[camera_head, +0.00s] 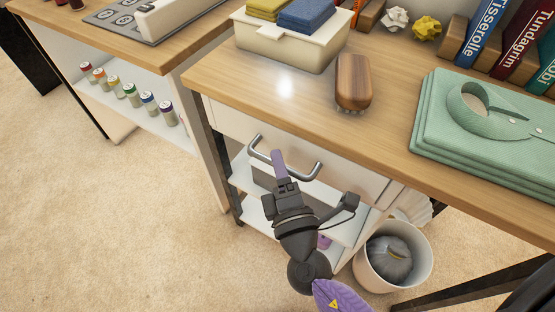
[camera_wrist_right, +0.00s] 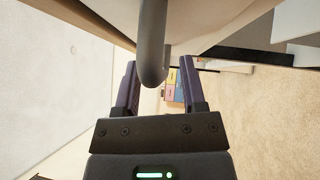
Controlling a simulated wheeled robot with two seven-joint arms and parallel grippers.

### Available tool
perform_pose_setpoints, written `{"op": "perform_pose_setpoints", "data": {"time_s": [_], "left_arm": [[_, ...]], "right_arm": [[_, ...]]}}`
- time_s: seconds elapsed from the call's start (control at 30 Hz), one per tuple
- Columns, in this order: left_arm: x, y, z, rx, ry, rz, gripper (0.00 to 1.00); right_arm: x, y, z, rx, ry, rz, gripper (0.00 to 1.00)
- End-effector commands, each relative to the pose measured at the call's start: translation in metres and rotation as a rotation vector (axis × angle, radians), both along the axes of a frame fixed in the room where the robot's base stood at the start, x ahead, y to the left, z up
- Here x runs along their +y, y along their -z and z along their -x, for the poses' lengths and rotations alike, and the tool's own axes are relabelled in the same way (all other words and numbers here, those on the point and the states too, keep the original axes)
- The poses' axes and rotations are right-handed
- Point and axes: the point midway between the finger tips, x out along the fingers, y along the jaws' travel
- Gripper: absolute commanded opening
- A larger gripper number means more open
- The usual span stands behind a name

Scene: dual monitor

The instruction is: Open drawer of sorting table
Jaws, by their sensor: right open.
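The sorting table (camera_head: 215,80) has a wooden top with a white drawer (camera_head: 345,172) under its front edge. The drawer front sits close under the tabletop and looks closed. A grey bar handle (camera_head: 309,173) is on the drawer front. My right gripper (camera_head: 280,163) is at the handle, its purple finger overlapping the bar in the head view. In the right wrist view, the handle (camera_wrist_right: 152,45) reaches down between the two open fingers of the gripper (camera_wrist_right: 162,88), with gaps at the sides. I cannot tell whether either finger touches it. My left gripper is not in view.
On the tabletop are a cream bin (camera_head: 290,45) with folded cloths, a brush (camera_head: 353,82), a folded green shirt (camera_head: 480,135) and several books (camera_head: 480,40). A white waste bin (camera_head: 395,270) stands at lower right. Carpet is free at lower left.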

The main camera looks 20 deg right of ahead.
Motion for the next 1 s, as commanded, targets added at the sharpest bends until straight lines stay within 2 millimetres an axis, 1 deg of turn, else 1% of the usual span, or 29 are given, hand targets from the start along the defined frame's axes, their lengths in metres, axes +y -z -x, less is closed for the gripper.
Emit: {"op": "perform_pose_setpoints", "data": {"time_s": [0.1,0.3,0.33,0.37,0.4,0.47,0.5,0.57,0.6,1.0], "left_arm": [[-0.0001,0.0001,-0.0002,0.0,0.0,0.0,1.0],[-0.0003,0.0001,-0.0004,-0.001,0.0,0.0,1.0],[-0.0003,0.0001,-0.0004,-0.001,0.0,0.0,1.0],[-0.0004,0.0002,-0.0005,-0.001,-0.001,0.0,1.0],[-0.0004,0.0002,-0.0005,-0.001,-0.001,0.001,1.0],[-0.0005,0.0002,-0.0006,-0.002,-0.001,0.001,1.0],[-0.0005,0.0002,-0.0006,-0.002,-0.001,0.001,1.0],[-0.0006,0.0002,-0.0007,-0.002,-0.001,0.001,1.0],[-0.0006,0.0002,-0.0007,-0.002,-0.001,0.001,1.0],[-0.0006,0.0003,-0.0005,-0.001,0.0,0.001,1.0]], "right_arm": [[-0.0007,-0.0012,-0.008,0.0,0.0,0.0,0.53],[-0.0009,-0.0009,-0.0086,0.001,-0.001,0.001,0.53],[-0.0009,-0.0009,-0.0086,0.001,-0.001,0.001,0.51],[-0.0009,-0.0009,-0.0085,0.001,-0.001,0.001,0.44],[-0.0009,-0.0009,-0.0085,0.001,-0.001,0.0,0.36],[-0.0009,-0.0009,-0.0085,0.001,-0.001,0.0,0.23],[-0.0009,-0.0009,-0.0084,0.001,-0.001,0.0,0.15],[-0.0009,-0.0009,-0.0084,0.001,0.0,0.0,0.02],[-0.0009,-0.0009,-0.0084,0.001,0.0,0.0,0.0],[-0.001,-0.0007,-0.0083,0.001,0.0,0.0,0.0]]}}
